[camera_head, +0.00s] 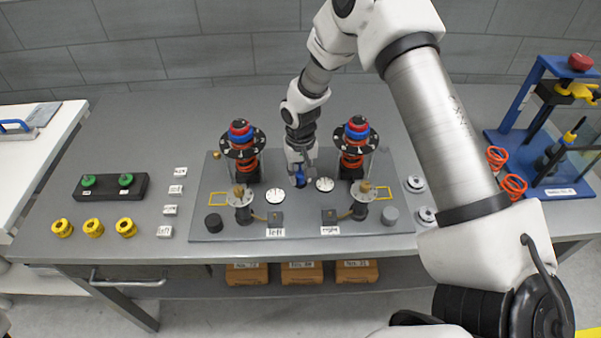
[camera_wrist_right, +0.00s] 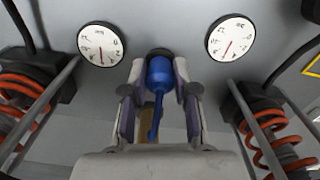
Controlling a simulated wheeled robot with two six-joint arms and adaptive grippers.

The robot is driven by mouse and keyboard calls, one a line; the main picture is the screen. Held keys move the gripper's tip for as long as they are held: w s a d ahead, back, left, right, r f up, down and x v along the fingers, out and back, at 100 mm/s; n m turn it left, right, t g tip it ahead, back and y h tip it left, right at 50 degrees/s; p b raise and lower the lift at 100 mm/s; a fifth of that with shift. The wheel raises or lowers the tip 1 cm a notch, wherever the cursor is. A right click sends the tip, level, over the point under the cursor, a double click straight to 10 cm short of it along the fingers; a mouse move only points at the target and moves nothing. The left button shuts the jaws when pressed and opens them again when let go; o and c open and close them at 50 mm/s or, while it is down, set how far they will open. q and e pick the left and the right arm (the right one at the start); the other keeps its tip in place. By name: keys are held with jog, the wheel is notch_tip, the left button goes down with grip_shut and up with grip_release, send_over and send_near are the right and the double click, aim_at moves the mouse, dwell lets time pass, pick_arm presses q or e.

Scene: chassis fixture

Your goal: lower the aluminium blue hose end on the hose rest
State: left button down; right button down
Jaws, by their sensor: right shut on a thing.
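My right gripper (camera_head: 301,170) points down between the two spring stacks of the fixture plate (camera_head: 300,232). It is shut on the blue hose end (camera_wrist_right: 158,75), which sits between the fingers in the right wrist view, with a dark part at its far end. In the head view only a small blue patch of the hose end (camera_head: 299,178) shows, close to the plate; I cannot tell whether it touches anything. I cannot make out the hose rest; the gripper may hide it. My left gripper is not in view.
A left dial (camera_head: 277,196) and a right dial (camera_head: 325,184) flank the gripper. The left spring stack (camera_head: 246,160) and right spring stack (camera_head: 352,160) stand close on either side. A blue press (camera_head: 545,130) stands at the far right. Yellow rings (camera_head: 93,228) lie at left.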

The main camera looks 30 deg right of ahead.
jog(key=shift+f, duration=0.15)
dwell(0.6)
jog(key=c, duration=0.8)
grip_release()
notch_tip(320, 180, up, 7)
jog(key=p, duration=0.6)
jog(key=shift+p, duration=0.3)
